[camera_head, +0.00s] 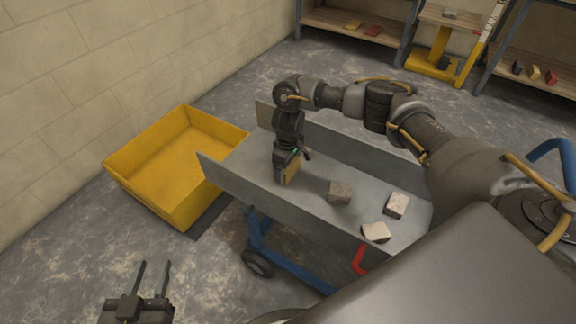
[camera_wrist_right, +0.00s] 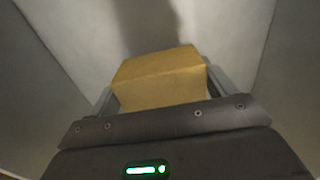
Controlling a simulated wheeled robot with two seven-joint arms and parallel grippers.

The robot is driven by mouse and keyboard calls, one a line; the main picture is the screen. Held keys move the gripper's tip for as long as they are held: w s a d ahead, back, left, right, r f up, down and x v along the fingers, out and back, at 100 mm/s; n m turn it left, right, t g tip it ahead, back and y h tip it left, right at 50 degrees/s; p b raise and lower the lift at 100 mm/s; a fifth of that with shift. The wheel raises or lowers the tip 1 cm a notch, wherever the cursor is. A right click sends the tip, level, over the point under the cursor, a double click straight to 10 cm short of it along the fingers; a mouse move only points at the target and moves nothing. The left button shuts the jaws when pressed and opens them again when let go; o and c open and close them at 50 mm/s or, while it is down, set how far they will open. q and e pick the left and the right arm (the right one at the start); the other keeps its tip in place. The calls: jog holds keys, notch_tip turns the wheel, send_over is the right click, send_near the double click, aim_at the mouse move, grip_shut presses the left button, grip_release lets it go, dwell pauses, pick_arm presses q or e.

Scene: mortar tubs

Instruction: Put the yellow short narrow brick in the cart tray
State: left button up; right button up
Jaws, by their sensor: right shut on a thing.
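The yellow brick (camera_head: 289,171) is between the fingers of my right gripper (camera_head: 286,170), which is shut on it over the left end of the grey cart tray (camera_head: 247,173). In the right wrist view the yellow brick (camera_wrist_right: 159,78) fills the space between the two fingers of my right gripper (camera_wrist_right: 160,95), with the grey tray surface beyond it. I cannot tell for sure whether the brick touches the tray floor. My left gripper (camera_head: 155,278) is open and empty at the lower left, over the floor, away from the tray.
In the tray, a brown-grey block (camera_head: 340,192) and two pale blocks (camera_head: 396,204) (camera_head: 376,232) lie to the right. A yellow tub (camera_head: 180,165) stands left of the cart. Shelves (camera_head: 350,27) with small bricks stand at the back. The tray's left part is otherwise clear.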

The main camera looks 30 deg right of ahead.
pick_arm(q)
jog(key=shift+f, duration=0.15)
pick_arm(e)
jog(key=shift+f, duration=0.4)
jog(key=o, duration=1.1)
jog(key=shift+o, duration=0.2)
notch_tip(320, 180, up, 6)
jog(key=shift+f+p, duration=0.25)
jog(key=shift+p, duration=0.85)
notch_tip(320, 180, up, 5)
jog(key=shift+f+p, duration=0.1)
jog(key=shift+p, duration=1.05)
pick_arm(q)
jog(key=s+a+f+n+g+y, duration=0.3)
jog(key=s+a+f+g+y, duration=0.3)
jog(key=s+a+f+g, duration=0.4)
jog(key=shift+s+a+f, duration=0.15)
jog(key=shift+s+a, duration=0.15)
jog(key=shift+a, duration=0.15)
pick_arm(e)
jog(key=shift+r, duration=0.25)
